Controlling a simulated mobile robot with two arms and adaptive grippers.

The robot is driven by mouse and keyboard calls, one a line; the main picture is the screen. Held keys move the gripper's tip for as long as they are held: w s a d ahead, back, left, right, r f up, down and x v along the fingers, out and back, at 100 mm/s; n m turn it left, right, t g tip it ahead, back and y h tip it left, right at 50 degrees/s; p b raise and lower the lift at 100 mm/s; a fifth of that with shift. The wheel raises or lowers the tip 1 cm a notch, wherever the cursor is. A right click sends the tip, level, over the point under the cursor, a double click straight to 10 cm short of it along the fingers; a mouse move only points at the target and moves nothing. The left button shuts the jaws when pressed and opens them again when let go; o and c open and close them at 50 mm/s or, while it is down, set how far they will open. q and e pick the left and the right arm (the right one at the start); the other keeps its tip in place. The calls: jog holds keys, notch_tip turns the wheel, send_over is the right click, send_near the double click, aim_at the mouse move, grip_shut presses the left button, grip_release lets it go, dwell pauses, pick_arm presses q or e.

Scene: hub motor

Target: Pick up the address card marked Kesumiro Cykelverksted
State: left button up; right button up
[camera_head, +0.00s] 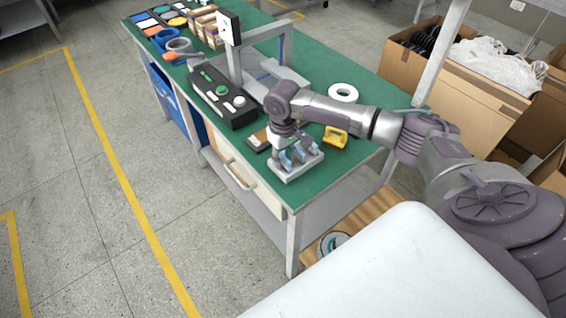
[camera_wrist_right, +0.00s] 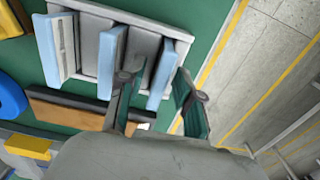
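A light grey rack (camera_head: 296,172) stands on the green bench near its front corner. Several upright light-blue pieces sit in its slots, which may be the address cards; no writing on them is legible. In the right wrist view the rack (camera_wrist_right: 92,62) shows three blue pieces: left (camera_wrist_right: 48,50), middle (camera_wrist_right: 112,60) and right (camera_wrist_right: 164,74). My right gripper (camera_head: 291,150) is down over the rack. In the wrist view its fingers (camera_wrist_right: 154,82) are apart, with the right blue piece between them, and no firm contact shows. My left gripper is out of view.
A black control box (camera_head: 222,98) with a green button, a yellow tool (camera_head: 335,137) and a white ring (camera_head: 343,92) lie near the rack. A dark and brown block (camera_head: 257,140) lies just beside it. Cardboard boxes (camera_head: 478,108) stand right of the bench.

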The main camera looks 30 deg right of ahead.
grip_shut()
jog(key=shift+r, duration=0.15)
